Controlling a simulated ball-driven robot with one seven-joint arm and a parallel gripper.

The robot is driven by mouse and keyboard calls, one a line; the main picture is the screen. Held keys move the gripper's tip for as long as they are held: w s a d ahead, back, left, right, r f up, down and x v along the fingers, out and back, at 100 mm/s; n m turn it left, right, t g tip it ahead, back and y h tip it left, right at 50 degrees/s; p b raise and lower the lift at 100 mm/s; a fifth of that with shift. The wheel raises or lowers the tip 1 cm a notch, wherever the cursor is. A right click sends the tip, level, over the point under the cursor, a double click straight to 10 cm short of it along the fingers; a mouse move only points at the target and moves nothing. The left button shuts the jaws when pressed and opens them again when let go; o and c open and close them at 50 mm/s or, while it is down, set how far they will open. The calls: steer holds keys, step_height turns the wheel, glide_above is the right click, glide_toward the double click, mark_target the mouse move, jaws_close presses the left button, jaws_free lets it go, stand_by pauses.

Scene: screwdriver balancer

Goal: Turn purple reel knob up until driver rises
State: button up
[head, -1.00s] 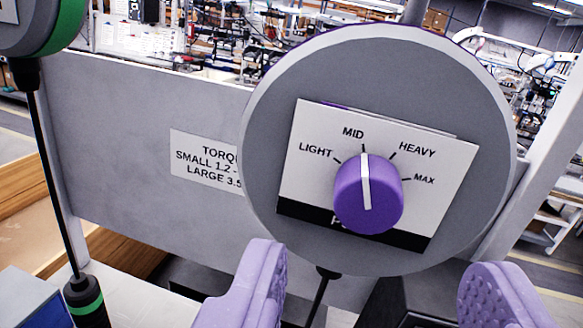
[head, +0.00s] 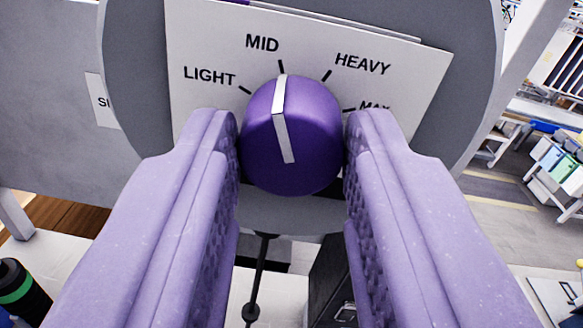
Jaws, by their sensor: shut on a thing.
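The purple reel knob (head: 305,150) sits on a white label plate (head: 205,45) on the round grey reel (head: 140,110). Its white pointer line points to the MID mark. The plate reads LIGHT, MID, HEAVY and MAX, with MAX partly covered by a finger. My gripper (head: 292,140) is shut on the knob, one lilac finger on its left side and one on its right. Below the reel a thin dark cord (head: 260,270) runs down to a small dark piece at the bottom. The driver itself cannot be made out clearly.
A grey panel (head: 50,110) stands behind the reel at left. A black tool with a green band (head: 20,290) is at the lower left. A light upright post (head: 525,60) rises at right, with workshop floor and drawers beyond.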

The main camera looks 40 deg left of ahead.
steer(key=m, duration=0.3)
steer(key=shift+m+p, duration=0.35)
steer(key=shift+m, duration=0.05)
steer(key=m+p, duration=0.1)
steer(key=m, duration=0.3)
steer(key=shift+m, duration=0.4)
steer(key=o, duration=1)
steer(key=shift+w, duration=0.1)
steer(key=shift+o, duration=0.2)
steer(key=shift+d, duration=0.15)
steer(key=v, duration=0.7)
steer(key=shift+s+d+f+b, duration=0.2)
steer(key=shift+s+b, duration=0.1)
steer(key=shift+b, duration=0.15)
